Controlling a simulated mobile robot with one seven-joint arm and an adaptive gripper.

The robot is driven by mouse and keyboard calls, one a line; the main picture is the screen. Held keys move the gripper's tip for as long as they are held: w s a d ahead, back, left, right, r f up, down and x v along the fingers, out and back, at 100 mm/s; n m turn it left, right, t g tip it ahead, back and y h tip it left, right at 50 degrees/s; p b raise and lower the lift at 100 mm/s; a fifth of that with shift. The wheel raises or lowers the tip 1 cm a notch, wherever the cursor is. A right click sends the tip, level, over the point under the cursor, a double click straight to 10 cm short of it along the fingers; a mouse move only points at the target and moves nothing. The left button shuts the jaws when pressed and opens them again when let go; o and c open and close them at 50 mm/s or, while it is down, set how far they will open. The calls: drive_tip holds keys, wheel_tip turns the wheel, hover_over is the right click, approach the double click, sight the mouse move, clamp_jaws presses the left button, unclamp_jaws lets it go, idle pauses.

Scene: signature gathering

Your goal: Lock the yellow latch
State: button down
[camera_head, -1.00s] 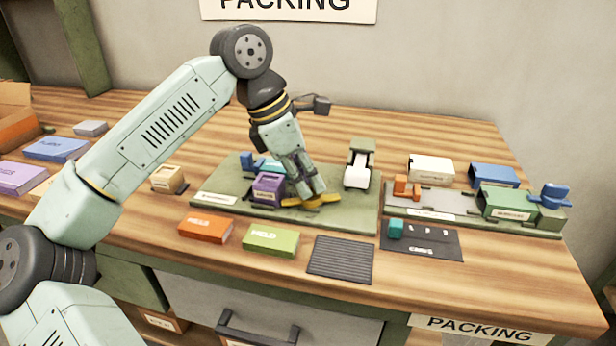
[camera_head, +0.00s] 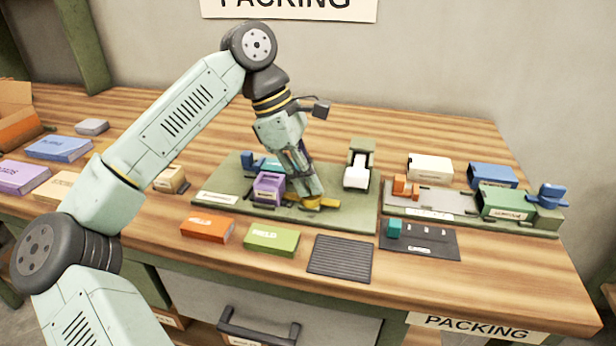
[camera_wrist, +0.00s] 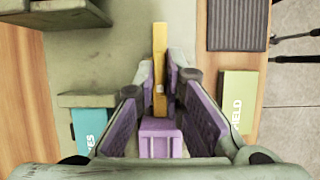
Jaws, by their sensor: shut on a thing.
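The yellow latch (camera_head: 328,203) is a flat bar low at the front of the green board (camera_head: 345,208). In the wrist view the yellow latch (camera_wrist: 159,50) runs lengthwise away from me, with its near end between my fingertips. My gripper (camera_head: 311,198) points down over the board, shut on the latch; it also shows in the wrist view (camera_wrist: 166,88), with purple inner pads. The purple block (camera_head: 268,186) stands on the board just left of my fingers; it also shows near the bottom of the wrist view (camera_wrist: 160,137). My fingers hide part of the latch and its pivot.
A white-topped fixture (camera_head: 358,172) stands at the board's right end. Orange (camera_head: 206,228) and green (camera_head: 271,239) boxes and a dark ribbed mat (camera_head: 340,258) lie in front. A second board with an orange piece (camera_head: 405,187) and green block (camera_head: 502,203) lies right.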

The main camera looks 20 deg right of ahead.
drive_tip(key=c, duration=1.7)
unclamp_jaws()
drive_tip(key=shift+r, duration=0.1)
drive_tip(key=v, duration=1.1)
drive_tip(key=shift+w+r, duration=0.1)
drive_tip(key=shift+r, duration=0.3)
